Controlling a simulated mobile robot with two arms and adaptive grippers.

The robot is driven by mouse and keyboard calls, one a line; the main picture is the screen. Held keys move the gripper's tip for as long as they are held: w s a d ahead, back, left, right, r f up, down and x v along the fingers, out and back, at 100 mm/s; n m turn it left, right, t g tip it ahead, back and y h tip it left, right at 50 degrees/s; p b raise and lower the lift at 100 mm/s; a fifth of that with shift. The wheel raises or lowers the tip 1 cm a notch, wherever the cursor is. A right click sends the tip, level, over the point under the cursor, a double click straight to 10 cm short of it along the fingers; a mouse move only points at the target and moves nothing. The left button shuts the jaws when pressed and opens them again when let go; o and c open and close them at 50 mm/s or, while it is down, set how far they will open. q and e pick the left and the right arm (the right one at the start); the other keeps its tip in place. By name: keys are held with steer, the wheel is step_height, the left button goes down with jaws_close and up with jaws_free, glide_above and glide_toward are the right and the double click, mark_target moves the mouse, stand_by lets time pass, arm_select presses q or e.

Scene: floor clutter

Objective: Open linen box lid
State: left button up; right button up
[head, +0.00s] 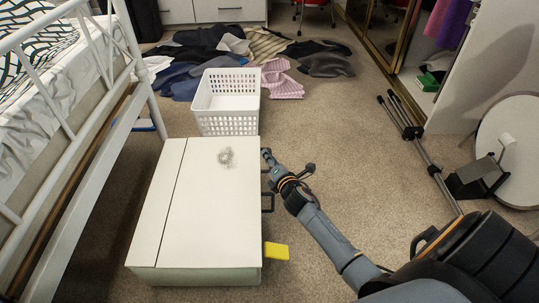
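The linen box (205,205) is a large white box in the lower middle of the head view. Its flat lid lies closed, with a dark seam running lengthwise near its left side. A small tangled silvery object (226,157) lies on top of the lid near the far end. My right gripper (287,161) is beside the box's right edge, near the far corner, with its fingers spread and nothing visible between them. Whether a finger touches the box cannot be told. A dark handle (268,203) sticks out of the box's right side. My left gripper is not in view.
A white perforated basket (228,103) stands just beyond the box. Clothes (205,55) are heaped behind it. A white bed frame (130,125) stands close on the left. A yellow piece (276,251) sits at the box's right side. A dark stand (425,155) lies at right.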

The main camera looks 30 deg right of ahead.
jaws_close()
stand_by(0.3)
